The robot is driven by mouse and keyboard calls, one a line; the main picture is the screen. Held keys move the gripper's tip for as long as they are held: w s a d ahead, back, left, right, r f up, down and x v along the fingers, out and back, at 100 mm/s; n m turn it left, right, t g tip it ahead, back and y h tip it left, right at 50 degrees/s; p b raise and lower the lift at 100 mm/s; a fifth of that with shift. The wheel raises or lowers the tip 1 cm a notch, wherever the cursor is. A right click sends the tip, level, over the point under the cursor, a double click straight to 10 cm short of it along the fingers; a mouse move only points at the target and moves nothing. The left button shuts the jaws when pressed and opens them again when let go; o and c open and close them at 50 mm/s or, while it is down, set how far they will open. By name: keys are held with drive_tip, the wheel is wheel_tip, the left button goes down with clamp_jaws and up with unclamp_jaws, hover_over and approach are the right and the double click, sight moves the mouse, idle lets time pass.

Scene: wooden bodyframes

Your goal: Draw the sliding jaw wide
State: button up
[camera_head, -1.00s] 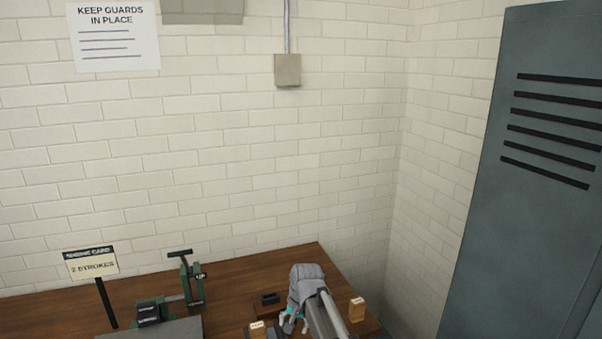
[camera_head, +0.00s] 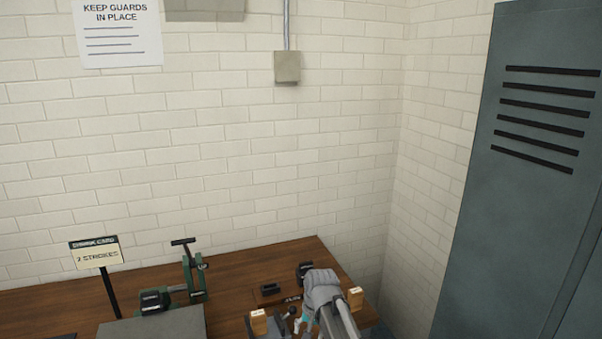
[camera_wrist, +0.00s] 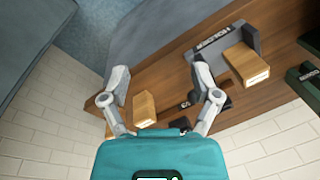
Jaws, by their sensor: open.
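My gripper (camera_wrist: 160,84) is open in the wrist view, its two grey fingers spread above the brown bench with nothing held between them. A wooden block (camera_wrist: 145,108) and small dark parts show below and between the fingers. A grey plate with a raised edge and a dark label (camera_wrist: 213,44) lies beyond the right finger. In the head view a lever with a dark knob (camera_head: 291,312) stands left of my arm, which hides much of this area. A green clamp-like device (camera_head: 193,278) with a T-handle stands further left. I cannot tell which part is the sliding jaw.
Wooden blocks (camera_head: 259,322) and (camera_head: 356,299) flank my arm. Black pieces (camera_head: 269,289) and (camera_head: 305,270) sit behind. A stroke card (camera_head: 96,252) stands on a post at left. Brick walls meet at the bench's back right. A grey locker (camera_head: 500,200) stands right.

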drive_tip(key=s+d+f+n+h+b, duration=0.1)
drive_tip(key=s+d+f+b, duration=0.1)
drive_tip(key=s+d, duration=0.3)
drive_tip(key=s+d+f+n+b, duration=0.1)
drive_tip(key=s+d+f+b, duration=0.2)
drive_tip(key=s+d, duration=0.3)
drive_tip(key=d+f, duration=0.1)
drive_tip(key=d, duration=0.3)
drive_tip(key=shift+g+h, duration=0.3)
drive_tip(key=shift+h, duration=0.1)
